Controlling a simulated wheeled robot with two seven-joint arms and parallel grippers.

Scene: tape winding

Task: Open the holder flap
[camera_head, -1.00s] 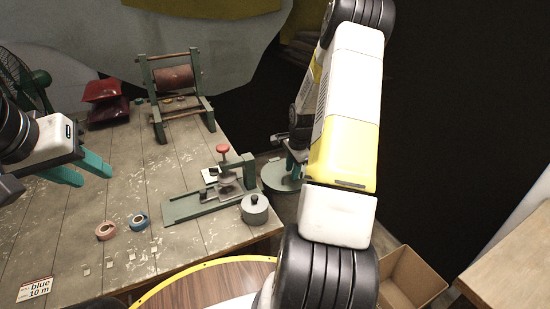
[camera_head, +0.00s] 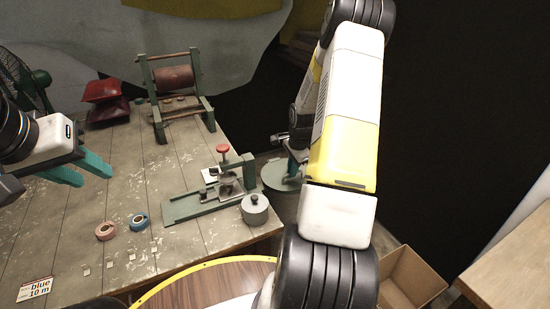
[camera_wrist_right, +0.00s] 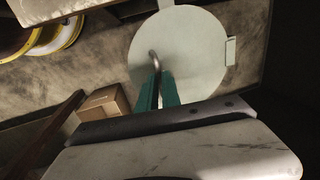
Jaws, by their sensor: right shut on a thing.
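A round pale grey-green plate, which looks like the holder flap (camera_wrist_right: 205,55), fills the upper middle of the right wrist view. It has a small tab at its right edge and a bent metal handle (camera_wrist_right: 154,58). My right gripper (camera_wrist_right: 157,88) is shut on this handle at the plate's lower left part. In the head view the plate (camera_head: 274,178) shows just beyond the table's right edge, partly hidden by my right arm. I cannot tell how far the flap is tilted. My left gripper (camera_head: 90,172) is open and empty over the left of the table.
On the wooden table (camera_head: 150,190) stand a green press with a red knob (camera_head: 222,149), a lidded grey pot (camera_head: 255,209), a roller stand (camera_head: 178,78), and pink (camera_head: 105,231) and blue (camera_head: 139,222) tape rolls. A cardboard box (camera_head: 412,278) is at lower right.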

